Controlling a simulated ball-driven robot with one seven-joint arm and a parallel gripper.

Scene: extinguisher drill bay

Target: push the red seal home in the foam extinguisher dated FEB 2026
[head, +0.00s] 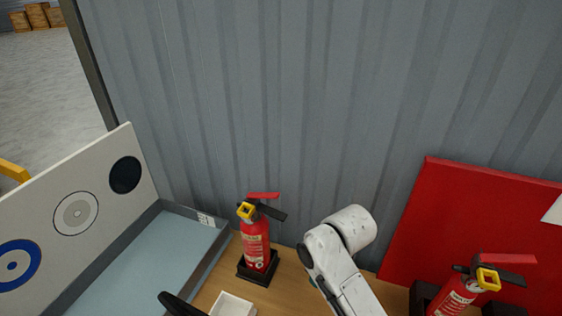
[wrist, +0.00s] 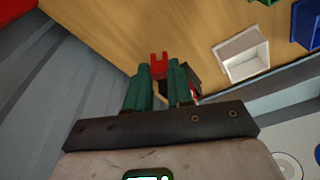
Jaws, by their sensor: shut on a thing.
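My gripper (wrist: 160,76) has green fingers shut on a small red forked piece, which looks like the red seal (wrist: 159,62), held at the fingertips above the wooden table. The gripper does not show in the head view. In the head view a red extinguisher (head: 256,243) with a yellow collar and red lever stands upright in a dark base. A second extinguisher (head: 458,297) stands at the lower right, cut off by the frame edge. Their labels are too small to read. In the wrist view a dark shape (wrist: 193,78) lies partly hidden behind the fingers; I cannot tell what it is.
A grey-rimmed tray (head: 203,222) lies left of the first extinguisher. A red panel (head: 470,215) leans at the right. A corrugated wall (head: 300,110) closes the back.

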